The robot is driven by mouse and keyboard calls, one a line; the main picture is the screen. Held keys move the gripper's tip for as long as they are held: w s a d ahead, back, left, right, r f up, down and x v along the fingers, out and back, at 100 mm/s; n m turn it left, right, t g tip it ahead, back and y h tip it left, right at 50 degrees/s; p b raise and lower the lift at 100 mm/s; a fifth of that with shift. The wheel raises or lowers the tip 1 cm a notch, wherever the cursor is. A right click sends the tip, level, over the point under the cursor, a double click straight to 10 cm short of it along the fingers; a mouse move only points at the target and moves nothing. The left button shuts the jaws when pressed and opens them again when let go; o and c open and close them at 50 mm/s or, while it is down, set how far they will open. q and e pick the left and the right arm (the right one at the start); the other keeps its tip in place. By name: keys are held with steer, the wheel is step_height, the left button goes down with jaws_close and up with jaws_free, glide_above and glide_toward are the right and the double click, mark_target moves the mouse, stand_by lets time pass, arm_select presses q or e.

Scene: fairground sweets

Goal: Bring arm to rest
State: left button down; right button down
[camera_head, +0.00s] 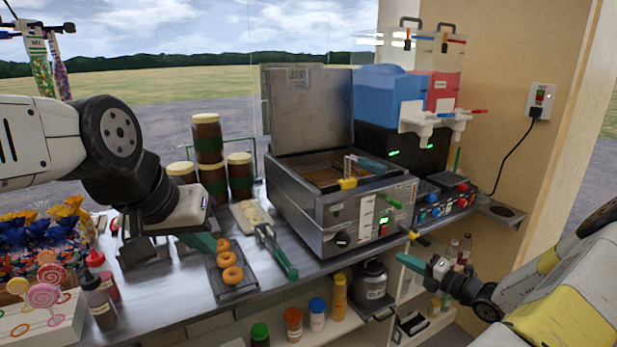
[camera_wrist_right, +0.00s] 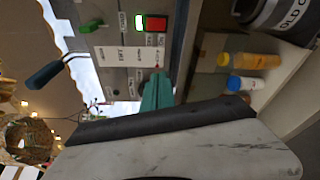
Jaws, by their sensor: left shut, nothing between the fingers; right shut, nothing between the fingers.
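My left gripper (camera_head: 202,243) hangs over the counter at left, pointing down, beside the dark doughnut tray (camera_head: 238,292). It is shut and holds nothing; part of it is hidden behind its own wrist. My right gripper (camera_head: 411,263) reaches in from the right, in front of the counter's front edge and below the fryer's control panel. Its teal fingers also show in the right wrist view (camera_wrist_right: 157,90), shut and empty, close to the panel in that picture. I cannot tell whether they touch it.
The fryer (camera_head: 318,228) stands open-lidded on the counter, with a slush machine (camera_head: 395,105) behind it. Green-handled tongs (camera_head: 284,262) lie beside the doughnuts (camera_head: 228,258). Stacked jars (camera_head: 209,140) stand behind. Bottles (camera_head: 293,322) and a large jar (camera_head: 370,280) stand on the shelf below.

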steer(key=s+a+r+n+g, duration=0.5)
steer(key=a+r+n+g, duration=0.15)
steer(key=a+n, duration=0.35)
steer(key=s+a+r+n+g, duration=0.5)
steer(key=a+r+n, duration=0.25)
steer(key=n, duration=0.45)
steer(key=s+r+n+t+h, duration=0.2)
steer(key=s+r+n+h, duration=0.2)
steer(key=n, duration=0.7)
steer(key=s+r+n+t+h, duration=0.2)
steer(key=s+r+n+h, duration=0.2)
steer(key=s+r+n, duration=0.5)
steer(key=shift+s+a+r+n, duration=0.25)
steer(key=shift+s+a+n, duration=0.2)
steer(key=shift+s+n, duration=1)
steer(key=shift+s+m, duration=0.35)
